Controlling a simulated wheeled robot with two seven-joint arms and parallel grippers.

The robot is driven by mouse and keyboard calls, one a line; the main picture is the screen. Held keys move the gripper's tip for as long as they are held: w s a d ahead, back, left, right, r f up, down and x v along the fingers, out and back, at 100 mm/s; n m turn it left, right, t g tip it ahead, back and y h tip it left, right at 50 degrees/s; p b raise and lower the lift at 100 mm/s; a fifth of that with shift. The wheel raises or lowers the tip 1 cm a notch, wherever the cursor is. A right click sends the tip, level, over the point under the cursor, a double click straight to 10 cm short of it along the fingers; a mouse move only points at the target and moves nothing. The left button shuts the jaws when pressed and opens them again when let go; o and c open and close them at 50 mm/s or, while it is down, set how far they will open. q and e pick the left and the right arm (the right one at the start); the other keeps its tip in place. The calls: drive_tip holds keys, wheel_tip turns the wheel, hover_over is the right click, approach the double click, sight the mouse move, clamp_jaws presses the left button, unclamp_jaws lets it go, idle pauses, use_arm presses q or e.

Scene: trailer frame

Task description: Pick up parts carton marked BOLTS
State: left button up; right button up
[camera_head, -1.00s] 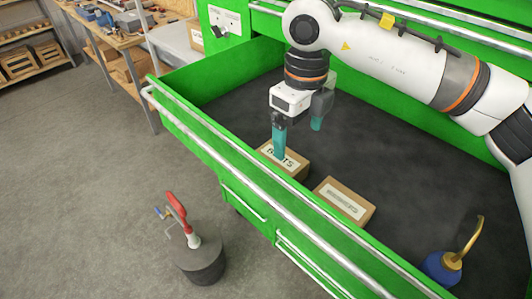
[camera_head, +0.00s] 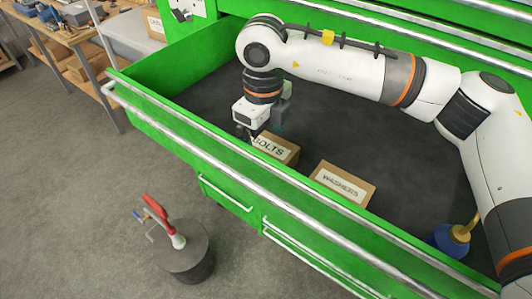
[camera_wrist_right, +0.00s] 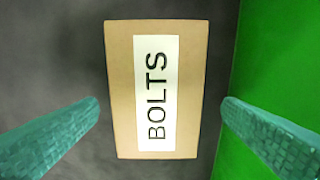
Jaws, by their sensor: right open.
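The parts carton marked BOLTS (camera_head: 283,151) is a small brown box with a white label, lying in the open green drawer near its front wall. In the right wrist view, the BOLTS carton (camera_wrist_right: 190,90) fills the middle, label facing the camera. My right gripper (camera_head: 260,134) is over the carton, partly hiding its left end. Its teal fingers (camera_wrist_right: 160,110) are open, one on each side of the carton, with visible gaps and nothing held. How far the fingertips reach down is hard to tell. My left gripper is not in view.
A carton marked WASHERS (camera_head: 343,184) lies to the right in the same drawer. A blue oil can (camera_head: 450,240) stands farther right. The green drawer front with its rail (camera_head: 225,163) runs close beside the BOLTS carton. The drawer floor behind is clear.

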sight(268, 146)
drive_tip(key=f, duration=0.2)
drive_tip(key=d+f, duration=0.1)
drive_tip(key=shift+s+f+b, duration=0.15)
drive_tip(key=shift+f+b, duration=0.15)
drive_tip(key=shift+f, duration=0.1)
drive_tip(key=shift+a, duration=0.15)
drive_tip(key=shift+c, duration=0.6)
drive_tip(key=shift+r, duration=0.1)
drive_tip(key=c, duration=1.1)
